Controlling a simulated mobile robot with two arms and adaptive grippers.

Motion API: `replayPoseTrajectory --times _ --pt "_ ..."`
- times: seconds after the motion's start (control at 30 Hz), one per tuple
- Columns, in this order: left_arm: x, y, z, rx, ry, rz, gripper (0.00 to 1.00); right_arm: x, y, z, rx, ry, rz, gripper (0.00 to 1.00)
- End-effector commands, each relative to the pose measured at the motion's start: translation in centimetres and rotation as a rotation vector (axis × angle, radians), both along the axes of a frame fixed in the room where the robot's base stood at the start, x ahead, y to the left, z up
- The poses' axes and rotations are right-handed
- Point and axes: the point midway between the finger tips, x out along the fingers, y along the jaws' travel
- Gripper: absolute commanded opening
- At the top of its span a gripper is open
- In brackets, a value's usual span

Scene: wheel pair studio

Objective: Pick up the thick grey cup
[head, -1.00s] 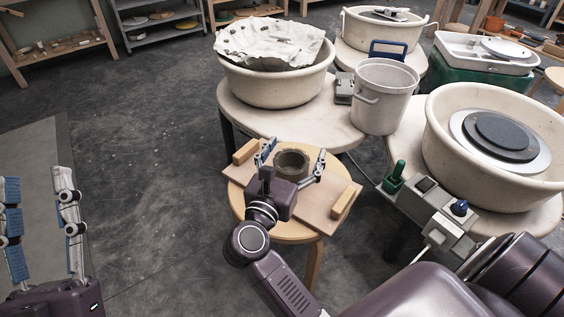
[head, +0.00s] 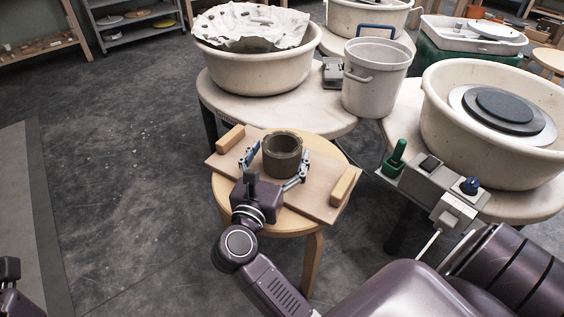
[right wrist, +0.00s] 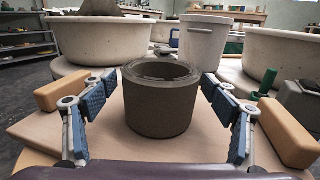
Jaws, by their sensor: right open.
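The thick grey cup (head: 282,155) stands upright on a wooden board (head: 318,207) that lies on a small round stool (head: 222,196). My right gripper (head: 275,163) is open, with one finger on each side of the cup. In the right wrist view the cup (right wrist: 160,98) is centred between the open blue-padded fingers of the right gripper (right wrist: 160,110), with a gap on both sides. The cup's far side is hidden. Only a small part of my left arm shows at the lower left edge of the head view; its fingertips are out of view.
Two wooden blocks (head: 230,138) and (head: 345,187) sit at the board's ends. A white bucket (head: 374,85) and a large basin (head: 255,70) stand behind. A wheel basin (head: 490,150) and a grey control box (head: 430,182) are at the right. Open floor lies left.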

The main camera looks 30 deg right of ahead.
Motion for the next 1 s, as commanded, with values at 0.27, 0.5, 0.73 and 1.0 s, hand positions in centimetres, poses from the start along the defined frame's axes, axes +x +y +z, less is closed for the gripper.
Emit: replayPoseTrajectory --times 0.27,0.5,0.73,1.0 --pt "-0.1 -0.1 0.3 0.002 -0.029 0.001 0.40 1.9 -2.5 0.2 -0.003 -0.005 -0.001 0.80" --pt "-0.5 -0.2 0.9 0.006 -0.073 0.004 0.40 4.0 -5.2 0.6 -0.003 -0.002 -0.001 0.80" --pt "-0.5 -0.3 1.3 0.007 -0.081 0.004 0.40 4.6 -6.0 0.7 -0.001 0.001 0.000 0.80" --pt "-0.5 -0.3 1.3 0.008 -0.080 0.004 0.40 4.6 -5.9 0.7 0.000 0.000 0.000 0.63"
